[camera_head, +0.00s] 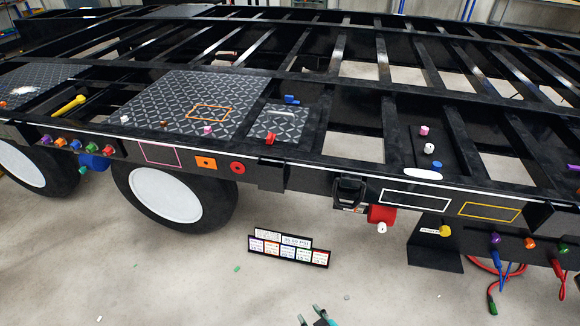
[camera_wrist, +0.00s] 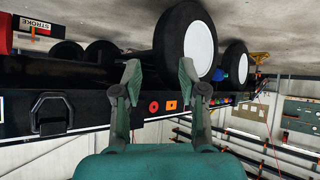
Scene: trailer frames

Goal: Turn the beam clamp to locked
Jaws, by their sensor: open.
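I cannot tell for sure which part is the beam clamp. On the black trailer frame (camera_head: 320,157), a red fitting (camera_head: 271,138) and a blue fitting (camera_head: 291,99) sit by a small tread plate. A black latch-like fitting (camera_head: 349,190) is on the side rail, with a red block (camera_head: 382,214) below it. The latch-like fitting shows in the wrist view (camera_wrist: 50,112) with a ring. My gripper (camera_head: 313,316) is at the bottom edge in the head view, apart from the trailer. In the wrist view my gripper (camera_wrist: 160,78) is open and empty, facing the side rail.
A label stand (camera_head: 289,259) is on the floor before the trailer. Wheels (camera_head: 178,192) stand at the left. A yellow knob (camera_head: 445,230) and several coloured connectors with hanging cables (camera_head: 495,280) are at the lower right. The floor around my gripper is mostly clear.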

